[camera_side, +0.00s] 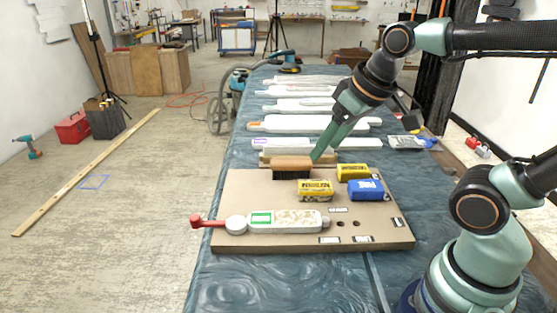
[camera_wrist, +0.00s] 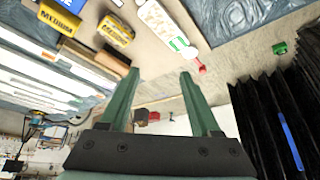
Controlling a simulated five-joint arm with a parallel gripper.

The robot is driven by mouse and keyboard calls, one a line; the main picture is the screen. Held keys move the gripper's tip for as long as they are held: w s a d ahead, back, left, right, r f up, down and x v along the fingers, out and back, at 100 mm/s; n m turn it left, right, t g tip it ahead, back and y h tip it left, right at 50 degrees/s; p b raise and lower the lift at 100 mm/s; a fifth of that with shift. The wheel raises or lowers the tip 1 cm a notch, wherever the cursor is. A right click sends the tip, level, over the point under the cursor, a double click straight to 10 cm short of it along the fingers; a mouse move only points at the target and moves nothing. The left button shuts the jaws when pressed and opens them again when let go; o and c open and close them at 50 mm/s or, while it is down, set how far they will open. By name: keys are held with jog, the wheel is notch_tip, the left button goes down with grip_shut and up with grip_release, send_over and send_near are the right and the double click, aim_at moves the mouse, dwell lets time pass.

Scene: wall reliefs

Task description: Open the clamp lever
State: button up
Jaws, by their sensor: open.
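The clamp is a white body (camera_side: 285,220) with a green label, lying on the front part of a tan board (camera_side: 380,233). Its red lever (camera_side: 208,221) points left from a round white pivot (camera_side: 236,224) and reaches past the board's left edge. In the wrist view the clamp body (camera_wrist: 157,20) is at the top, with the red lever (camera_wrist: 201,68) just right of the right fingertip. My gripper (camera_side: 318,157) is behind the clamp, above the board's back edge near the brush. In the wrist view my gripper (camera_wrist: 158,72) has its green fingers wide apart, with nothing held.
Long white pieces (camera_side: 310,124) lie behind. The space left of the board is free.

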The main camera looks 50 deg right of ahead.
jog(key=w+a+r+g, duration=0.1)
jog(key=w+a+r, duration=0.2)
jog(key=w, duration=0.5)
jog(key=g, duration=0.4)
send_over(195, 217)
notch_tip(195, 217, down, 13)
notch_tip(195, 217, down, 12)
jog(key=shift+w+r, duration=0.1)
jog(key=shift+r, duration=0.1)
grip_shut()
dwell(0.4)
